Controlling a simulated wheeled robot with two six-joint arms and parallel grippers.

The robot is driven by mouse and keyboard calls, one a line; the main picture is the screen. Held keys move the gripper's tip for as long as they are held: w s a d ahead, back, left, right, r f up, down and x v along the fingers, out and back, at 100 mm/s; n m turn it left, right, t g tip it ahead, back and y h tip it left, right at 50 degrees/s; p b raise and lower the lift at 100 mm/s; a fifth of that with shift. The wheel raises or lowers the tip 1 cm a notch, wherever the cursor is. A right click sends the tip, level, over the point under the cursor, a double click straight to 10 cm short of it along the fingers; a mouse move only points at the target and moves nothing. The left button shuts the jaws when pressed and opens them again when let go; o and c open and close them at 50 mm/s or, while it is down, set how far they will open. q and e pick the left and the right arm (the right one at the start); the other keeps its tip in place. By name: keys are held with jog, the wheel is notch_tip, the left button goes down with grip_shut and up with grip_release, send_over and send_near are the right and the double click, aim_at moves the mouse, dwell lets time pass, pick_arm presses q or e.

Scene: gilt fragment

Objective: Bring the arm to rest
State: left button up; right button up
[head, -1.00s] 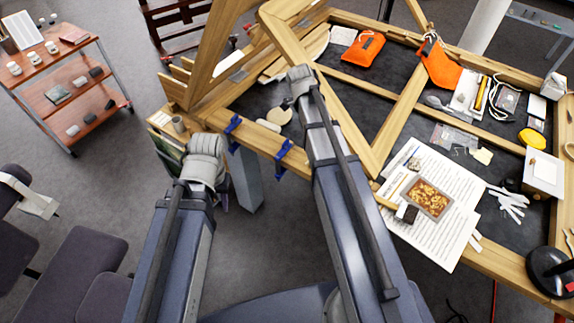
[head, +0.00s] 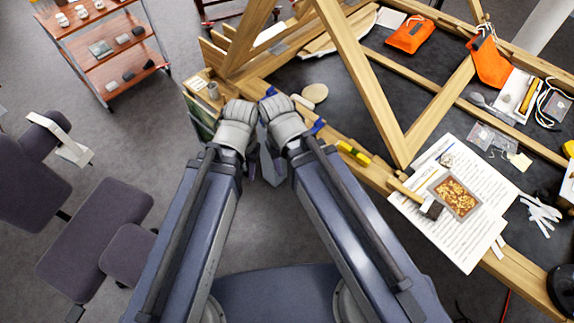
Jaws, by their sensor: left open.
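My left arm (head: 205,215) reaches forward from below, with its rounded wrist bent down near the table's front left corner. My left gripper (head: 252,166) hangs below that wrist, mostly covered, open and with nothing seen in it. My right arm (head: 345,220) reaches forward beside it, its wrist (head: 283,118) close to the left one; whether they touch is unclear. The gilt fragment (head: 455,196) lies on white printed sheets (head: 440,236) at the table's front, away from both arms.
The wood-framed table (head: 520,272) carries a wooden frame (head: 366,85) standing across it, orange pouches (head: 410,36) and small tools. A red-brown shelf cart (head: 125,65) stands at upper left, purple-grey seats (head: 95,240) at lower left. Floor between is clear.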

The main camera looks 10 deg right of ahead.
jog(key=shift+s+a+n, duration=0.15)
jog(key=shift+n, duration=0.15)
notch_tip(320, 180, down, 4)
jog(key=b, duration=0.3)
jog(key=shift+r+b, duration=0.1)
jog(key=shift+b, duration=0.25)
dwell(0.5)
